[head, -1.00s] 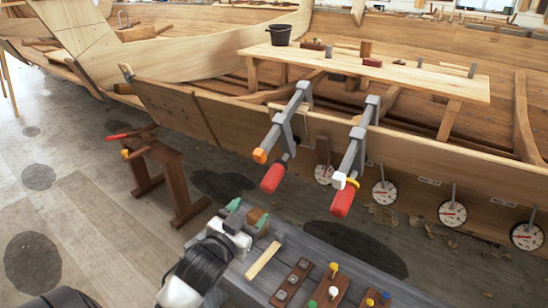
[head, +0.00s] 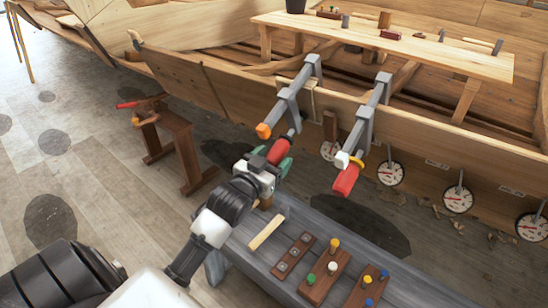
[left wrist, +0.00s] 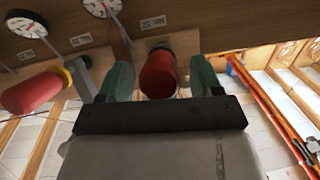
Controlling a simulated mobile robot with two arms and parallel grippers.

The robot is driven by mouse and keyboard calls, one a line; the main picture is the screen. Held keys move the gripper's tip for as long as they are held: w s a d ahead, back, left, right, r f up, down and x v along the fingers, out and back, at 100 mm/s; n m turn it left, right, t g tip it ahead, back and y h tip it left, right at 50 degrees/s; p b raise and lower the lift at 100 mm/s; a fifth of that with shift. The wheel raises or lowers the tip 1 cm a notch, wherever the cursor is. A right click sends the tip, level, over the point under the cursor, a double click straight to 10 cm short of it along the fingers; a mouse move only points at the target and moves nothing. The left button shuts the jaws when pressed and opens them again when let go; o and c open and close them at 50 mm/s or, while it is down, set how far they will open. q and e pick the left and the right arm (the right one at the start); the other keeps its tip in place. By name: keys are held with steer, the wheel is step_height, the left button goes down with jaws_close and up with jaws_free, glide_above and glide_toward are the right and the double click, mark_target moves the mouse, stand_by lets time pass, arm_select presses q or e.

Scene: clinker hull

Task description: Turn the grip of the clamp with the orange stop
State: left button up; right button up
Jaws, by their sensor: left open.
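The clamp with the orange stop (head: 263,131) sits on the hull's upper plank edge, its bar sloping down toward me. Its red grip (head: 281,150) hangs at the lower end. My left gripper (head: 268,162) is open at this grip. In the left wrist view the red grip (left wrist: 158,75) stands between the two green fingers (left wrist: 158,80), with a gap visible on each side. A second clamp with a white stop (head: 342,160) and a red grip (head: 346,180) is to the right; its grip (left wrist: 32,92) also shows at left in the left wrist view. My right gripper is not in view.
A grey bench (head: 310,228) below holds a wooden strip (head: 267,232) and blocks with coloured pegs (head: 324,277). Round dials (head: 390,173) hang along the hull plank. A brown trestle (head: 178,150) stands at left. Open floor lies left of the bench.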

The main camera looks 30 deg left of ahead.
arm_select(q)
steer(key=shift+w, duration=0.4)
steer(key=shift+c, duration=0.4)
steer(key=c, duration=0.8)
steer(key=shift+c, duration=0.2)
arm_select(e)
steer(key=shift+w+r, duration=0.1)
arm_select(q)
steer(key=shift+r+y+p, duration=0.1)
steer(key=shift+y+p, duration=0.2)
steer(key=shift+p, duration=0.1)
steer(key=shift+m+y+p, duration=0.4)
steer(key=shift+m+p, duration=0.1)
steer(key=shift+m+y+p, duration=0.35)
steer(key=shift+m+y, duration=0.25)
steer(key=shift+m, duration=0.1)
steer(key=shift+m+y, duration=0.6)
steer(key=shift+y, duration=0.1)
steer(key=shift+m+t+y+b, duration=0.3)
steer(key=shift+m+y+b, duration=0.15)
steer(key=shift+m, duration=0.25)
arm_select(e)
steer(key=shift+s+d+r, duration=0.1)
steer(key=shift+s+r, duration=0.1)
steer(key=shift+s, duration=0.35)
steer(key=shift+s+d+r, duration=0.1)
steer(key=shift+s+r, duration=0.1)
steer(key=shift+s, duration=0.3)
